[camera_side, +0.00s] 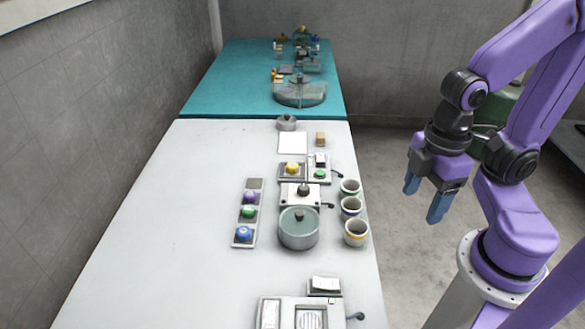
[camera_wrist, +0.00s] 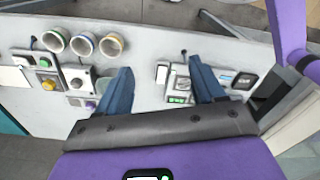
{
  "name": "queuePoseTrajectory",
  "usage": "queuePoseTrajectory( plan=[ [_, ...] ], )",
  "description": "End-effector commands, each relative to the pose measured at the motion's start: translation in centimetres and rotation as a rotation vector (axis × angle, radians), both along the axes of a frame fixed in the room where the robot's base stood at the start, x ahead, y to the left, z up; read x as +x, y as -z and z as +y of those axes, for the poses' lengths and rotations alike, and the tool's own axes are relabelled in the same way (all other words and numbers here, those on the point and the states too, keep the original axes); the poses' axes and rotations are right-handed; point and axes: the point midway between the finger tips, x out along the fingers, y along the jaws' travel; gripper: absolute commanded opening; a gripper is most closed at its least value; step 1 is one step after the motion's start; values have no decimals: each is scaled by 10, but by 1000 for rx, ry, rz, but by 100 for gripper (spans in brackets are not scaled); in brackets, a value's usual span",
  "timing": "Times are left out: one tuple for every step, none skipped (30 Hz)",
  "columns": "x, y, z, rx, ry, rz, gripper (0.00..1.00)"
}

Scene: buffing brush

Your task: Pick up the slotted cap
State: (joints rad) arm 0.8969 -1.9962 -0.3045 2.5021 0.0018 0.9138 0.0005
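No part is plainly recognisable as the slotted cap; the parts on the table are too small to make out a slot. A low grey round part with a knob (camera_side: 287,123) sits at the far end of the white table. A larger grey round lidded pot (camera_side: 298,235) stands nearer, at the middle. My gripper (camera_side: 425,197) is open and empty, in the air to the right of the table edge in the side view. In the wrist view its two blue fingers (camera_wrist: 160,66) are spread wide with nothing between them.
Three cups (camera_side: 355,233) line the white table's right edge. A strip with purple, green and blue knobs (camera_side: 247,212) lies left of the pot. A grey device (camera_side: 301,313) stands at the near end. The table's left side is clear. A teal table (camera_side: 225,90) lies beyond.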

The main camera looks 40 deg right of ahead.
Motion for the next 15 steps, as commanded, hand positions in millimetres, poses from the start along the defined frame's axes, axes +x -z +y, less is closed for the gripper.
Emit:
queuePoseTrajectory(
  plan=[
    [0, 0, 0, 0, 0, 0, 68],
    [0, 0, 0, 0, 0, 0, 68],
    [0, 0, 0, 0, 0, 0, 68],
    [0, 0, 0, 0, 0, 0, 68],
    [0, 0, 0, 0, 0, 0, 68],
    [2, -1, 1, 0, -1, 0, 68],
    [4, -1, 3, 0, -3, 0, 68],
    [7, -2, 5, -1, -5, -1, 68],
    [13, -3, 8, -2, -10, 0, 68],
    [19, -5, 11, -3, -16, -1, 68],
    [25, -6, 15, -5, -23, -1, 68],
    [36, -8, 20, -5, -34, -2, 68],
    [46, -10, 25, -5, -44, -2, 68],
    [56, -11, 29, -7, -53, -3, 68],
    [70, -13, 34, -9, -69, -2, 68]
  ],
)
